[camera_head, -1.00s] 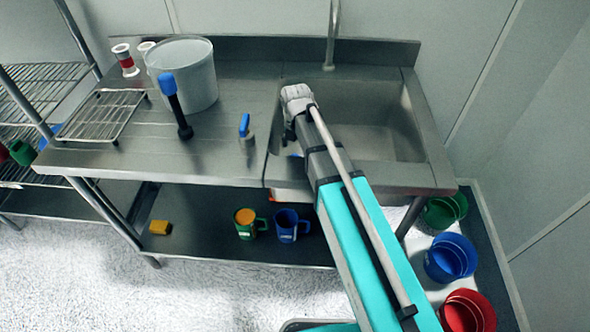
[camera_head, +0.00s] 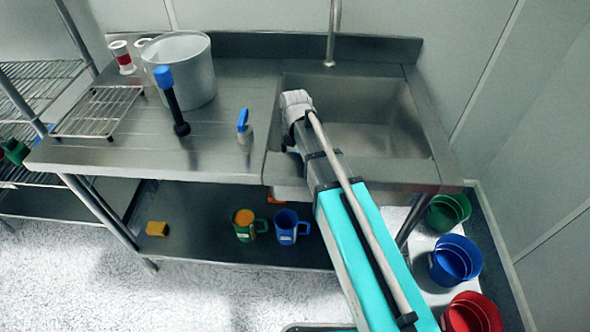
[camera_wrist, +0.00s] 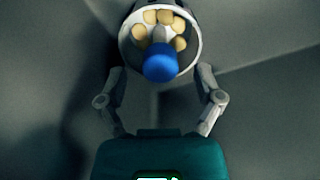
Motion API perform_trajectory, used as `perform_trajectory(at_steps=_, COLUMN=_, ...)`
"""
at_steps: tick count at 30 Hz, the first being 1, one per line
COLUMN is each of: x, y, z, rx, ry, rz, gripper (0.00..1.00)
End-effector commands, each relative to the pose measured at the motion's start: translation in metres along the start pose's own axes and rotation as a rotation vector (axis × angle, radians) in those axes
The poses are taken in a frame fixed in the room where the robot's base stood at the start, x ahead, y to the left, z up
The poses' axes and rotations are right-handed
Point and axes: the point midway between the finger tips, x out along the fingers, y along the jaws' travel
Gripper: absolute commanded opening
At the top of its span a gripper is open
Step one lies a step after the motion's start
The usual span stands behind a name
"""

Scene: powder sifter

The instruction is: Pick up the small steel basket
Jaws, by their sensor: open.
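In the wrist view a round container (camera_wrist: 197,52) with a pale rim holds several tan rounded pieces and a blue-topped piece. It seems to be the small steel basket, though its wall is dark and I cannot make out mesh. My gripper (camera_wrist: 159,75) is open, with one finger at each side of the picture and the container ahead between and just beyond the tips. I cannot tell whether either finger touches it. In the head view my arm reaches over the left part of the sink; the fingers and the container are hidden behind it.
The sink basin (camera_head: 385,115) has a tap (camera_head: 332,35) at its back. On the counter left of it stand a white bucket (camera_head: 185,75), a blue-topped black tool (camera_head: 172,100), a blue-handled item (camera_head: 243,127) and a wire rack (camera_head: 98,112). Coloured buckets (camera_head: 453,260) stand at right.

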Motion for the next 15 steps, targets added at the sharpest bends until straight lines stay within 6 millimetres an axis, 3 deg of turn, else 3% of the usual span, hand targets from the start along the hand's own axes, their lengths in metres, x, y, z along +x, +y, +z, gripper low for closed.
perform_trajectory(at_steps=6, x=0.0149, y=-0.0001, z=0.0001, rx=0.000, ry=0.000, rz=0.000, gripper=0.85)
perform_trajectory(at_steps=15, x=0.0156, y=-0.0002, z=0.0001, rx=0.000, ry=0.000, rz=0.000, gripper=0.85)
